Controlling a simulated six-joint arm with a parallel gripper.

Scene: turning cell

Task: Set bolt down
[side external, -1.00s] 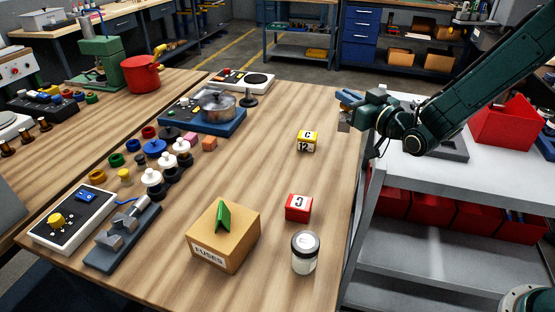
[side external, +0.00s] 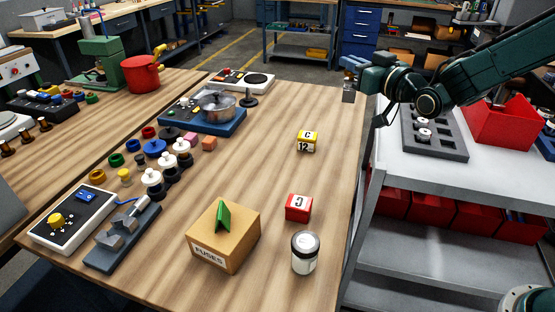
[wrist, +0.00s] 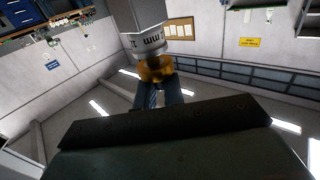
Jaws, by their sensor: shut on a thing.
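My gripper (side external: 350,76) is at the far right edge of the wooden table, raised, with its blue fingers shut. In the wrist view its fingers (wrist: 158,94) close on an amber end of a held part (wrist: 155,69). Beyond the amber end, that part has a pale band with dark markings and a grey body. In the side view a small grey block (side external: 348,96) shows just below the fingers. I cannot tell from its shape whether the held part is the bolt. No resting surface shows under it in the wrist view.
A dark slotted tray (side external: 445,150) with white-topped pieces sits on the grey cart (side external: 400,170), beside a red bin (side external: 502,122). The table holds a yellow block (side external: 307,141), red block (side external: 298,207), jar (side external: 305,252) and fuse box (side external: 223,238). The table's right middle is mostly clear.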

